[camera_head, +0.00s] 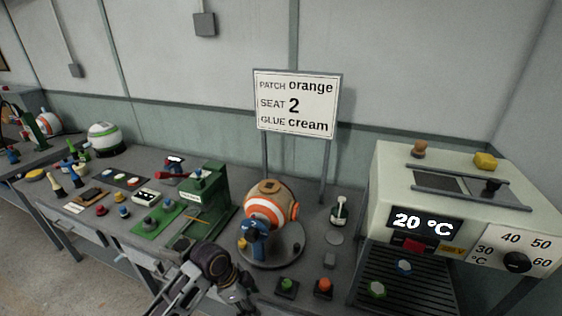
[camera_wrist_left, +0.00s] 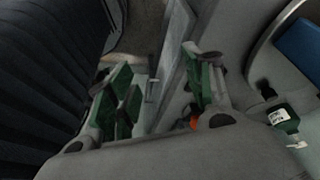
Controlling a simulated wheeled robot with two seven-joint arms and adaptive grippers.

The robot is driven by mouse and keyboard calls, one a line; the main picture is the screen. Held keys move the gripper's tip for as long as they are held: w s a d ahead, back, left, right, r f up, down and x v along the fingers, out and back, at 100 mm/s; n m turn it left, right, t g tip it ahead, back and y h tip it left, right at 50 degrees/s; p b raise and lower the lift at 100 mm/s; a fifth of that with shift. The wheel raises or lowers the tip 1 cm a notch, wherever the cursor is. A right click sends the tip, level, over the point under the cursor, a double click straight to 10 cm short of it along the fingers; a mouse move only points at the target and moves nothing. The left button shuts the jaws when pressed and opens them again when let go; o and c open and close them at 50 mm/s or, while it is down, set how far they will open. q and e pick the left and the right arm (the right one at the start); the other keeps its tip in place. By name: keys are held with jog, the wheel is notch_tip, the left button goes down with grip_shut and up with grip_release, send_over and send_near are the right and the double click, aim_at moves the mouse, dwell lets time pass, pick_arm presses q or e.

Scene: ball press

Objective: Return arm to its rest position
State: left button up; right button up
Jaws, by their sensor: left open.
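My left arm comes in at the bottom of the head view, and its left gripper (camera_head: 238,296) points down in front of the round plate, small and partly cut off by the frame edge. In the left wrist view the gripper's fingers (camera_wrist_left: 160,90) stand apart with nothing held between them. The white ball with orange bands and a tan top patch (camera_head: 272,207) sits on a dark round plate (camera_head: 286,257), apart from the gripper. A blue-handled tool (camera_head: 255,231) stands in front of the ball. My right gripper is not seen.
A green press (camera_head: 206,195) stands left of the ball. A green button (camera_head: 287,285) and a red button (camera_head: 324,285) are near the front edge. A small bottle (camera_head: 339,210) and the cream oven (camera_head: 385,195) stand at the right. A sign (camera_head: 297,103) stands behind.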

pick_arm(q)
jog(key=s+a+r+n+t+y, duration=0.1)
jog(key=s+a+n+t+y, duration=0.25)
jog(key=s+a+n, duration=0.95)
notch_tip(320, 180, down, 33)
jog(key=s+n+g, duration=0.1)
jog(key=g, duration=0.1)
jog(key=s+a+f, duration=0.2)
jog(key=s+f, duration=0.8)
jog(key=s, duration=0.1)
jog(key=s+a+f, duration=0.2)
jog(key=s+f, duration=0.7)
jog(key=s, duration=0.2)
jog(key=shift+s+f+g, duration=0.3)
jog(key=shift+f+g, duration=0.05)
jog(key=shift+g, duration=0.1)
jog(key=shift+y, duration=0.25)
dwell(2.0)
